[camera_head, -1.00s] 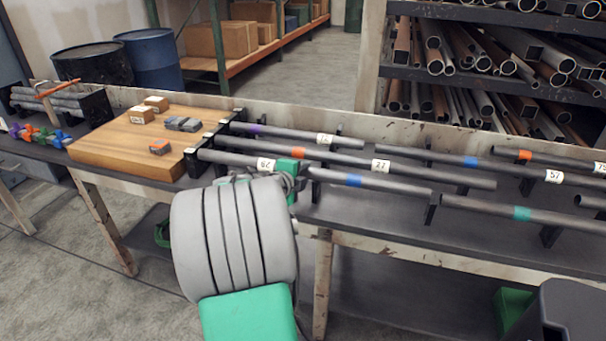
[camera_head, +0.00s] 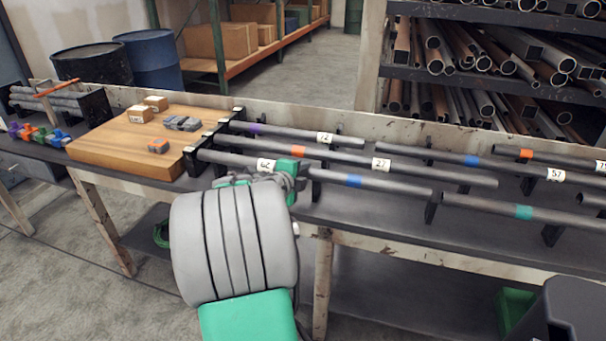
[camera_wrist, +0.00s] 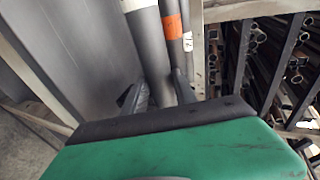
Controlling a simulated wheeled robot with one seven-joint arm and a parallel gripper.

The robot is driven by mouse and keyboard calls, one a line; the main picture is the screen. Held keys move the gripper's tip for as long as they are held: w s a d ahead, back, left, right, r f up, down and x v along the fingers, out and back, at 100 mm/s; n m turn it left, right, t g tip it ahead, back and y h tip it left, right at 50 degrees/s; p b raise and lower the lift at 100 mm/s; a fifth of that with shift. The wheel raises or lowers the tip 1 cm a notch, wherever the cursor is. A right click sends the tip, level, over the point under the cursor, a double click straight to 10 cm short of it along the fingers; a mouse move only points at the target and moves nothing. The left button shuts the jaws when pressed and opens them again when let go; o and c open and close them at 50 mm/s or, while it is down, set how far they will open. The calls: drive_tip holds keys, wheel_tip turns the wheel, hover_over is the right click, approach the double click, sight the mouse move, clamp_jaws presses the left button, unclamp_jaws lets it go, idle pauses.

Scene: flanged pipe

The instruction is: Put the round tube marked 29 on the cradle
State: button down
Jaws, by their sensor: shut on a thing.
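The round grey tube whose label reads as an upside-down 29 (camera_head: 230,159) lies along the front left of the bench. A blue band is on its right part. My gripper (camera_head: 290,182) is around this tube, just right of the label, and hides a short stretch of it. In the wrist view my gripper (camera_wrist: 160,92) has one finger on each side of the grey tube (camera_wrist: 153,55) and is shut on it; the label is at the top edge. Black upright supports (camera_head: 316,190) stand under the tubes. I cannot tell which fixture is the cradle.
The tube marked 27 (camera_head: 340,158), with an orange band, lies close behind and parallel. Another labelled tube (camera_head: 290,132) is farther back. A wooden board (camera_head: 130,150) with small blocks is at left. More tubes (camera_head: 520,212) are at right.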

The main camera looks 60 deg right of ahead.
drive_tip(key=shift+r, duration=0.1)
drive_tip(key=c, duration=1.1)
unclamp_jaws()
drive_tip(key=shift+o, duration=1)
drive_tip(key=shift+f, duration=0.3)
drive_tip(key=v, duration=0.8)
drive_tip(key=shift+r, duration=0.15)
